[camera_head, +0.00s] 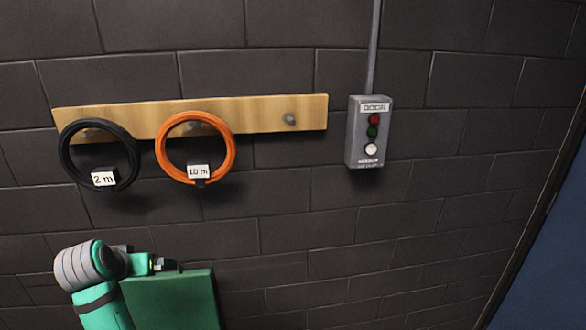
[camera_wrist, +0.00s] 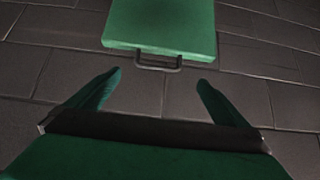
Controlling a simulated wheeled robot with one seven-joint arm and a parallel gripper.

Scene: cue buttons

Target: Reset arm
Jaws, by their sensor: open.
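My arm (camera_head: 95,285), green and grey, stands at the lower left of the head view, in front of the wall. My gripper (camera_wrist: 159,78) shows in the wrist view, its two green fingers spread apart. It is open, with nothing between the fingers. The fingertips are not clearly visible in the head view. Beyond the fingers, the wrist view shows a flat green block shape with a dark bar on its near edge; I cannot tell whether it is part of my body.
A wooden rail (camera_head: 255,114) on the dark block wall carries a black ring (camera_head: 66,160) tagged 2 m and an orange ring (camera_head: 231,155) tagged 10 m. A grey button box (camera_head: 355,135) with red, green and white buttons is to their right. A blue surface (camera_head: 555,270) is far right.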

